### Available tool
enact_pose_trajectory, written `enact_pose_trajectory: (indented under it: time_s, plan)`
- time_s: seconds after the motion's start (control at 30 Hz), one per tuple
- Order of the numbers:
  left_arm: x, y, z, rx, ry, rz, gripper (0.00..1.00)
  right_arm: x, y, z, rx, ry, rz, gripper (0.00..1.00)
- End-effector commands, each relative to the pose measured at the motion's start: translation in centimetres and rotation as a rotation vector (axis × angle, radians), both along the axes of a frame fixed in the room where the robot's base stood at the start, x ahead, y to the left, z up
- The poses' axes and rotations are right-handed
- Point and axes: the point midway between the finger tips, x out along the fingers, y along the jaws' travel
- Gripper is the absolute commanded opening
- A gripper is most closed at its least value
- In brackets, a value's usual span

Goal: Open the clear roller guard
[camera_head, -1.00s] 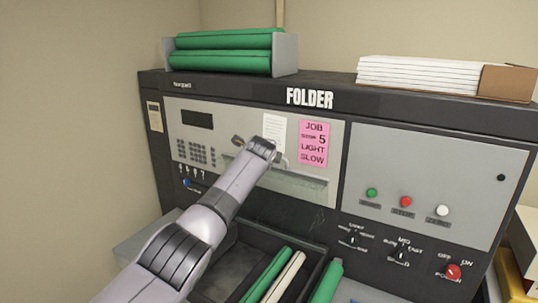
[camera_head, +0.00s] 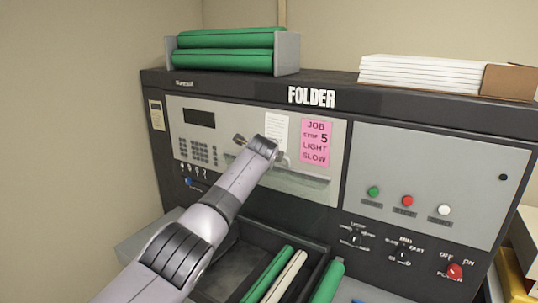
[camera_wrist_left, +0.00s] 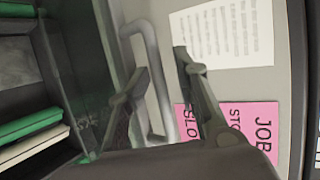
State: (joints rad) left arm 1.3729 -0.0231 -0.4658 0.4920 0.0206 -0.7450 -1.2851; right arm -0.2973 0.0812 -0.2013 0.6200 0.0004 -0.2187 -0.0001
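The folder machine's grey front panel (camera_head: 230,125) faces me. A pale, see-through strip that looks like the clear roller guard (camera_head: 305,188) runs along the panel's lower edge, partly hidden by my left arm. In the left wrist view a grey bar handle (camera_wrist_left: 158,70) stands out from the panel. My left gripper (camera_head: 254,146) is at the panel, left of the pink job note. In the wrist view its two fingers (camera_wrist_left: 160,70) are apart, one on each side of the handle; I cannot tell whether they touch it. My right gripper is in neither view.
A dark tray (camera_head: 235,268) with green and cream rollers lies below the panel. Green rolls (camera_head: 225,60) in a rack and a paper stack (camera_head: 420,73) sit on top. Buttons and a red power knob (camera_head: 454,271) are at the right. A pink note (camera_head: 316,143) is beside my gripper.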

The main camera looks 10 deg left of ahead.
Motion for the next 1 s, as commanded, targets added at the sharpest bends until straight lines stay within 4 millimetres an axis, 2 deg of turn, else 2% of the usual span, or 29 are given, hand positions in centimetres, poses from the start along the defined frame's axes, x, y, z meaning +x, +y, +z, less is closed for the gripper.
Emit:
enact_pose_trajectory:
  time_s: [0.37,1.0]
  plan:
    - [-2.0,-0.2,0.9,0.0,-0.001,-0.001,0.3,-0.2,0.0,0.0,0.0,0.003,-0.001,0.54]
    - [-9.7,-0.8,4.5,0.0,-0.003,-0.001,0.3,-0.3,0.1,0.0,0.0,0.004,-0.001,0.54]
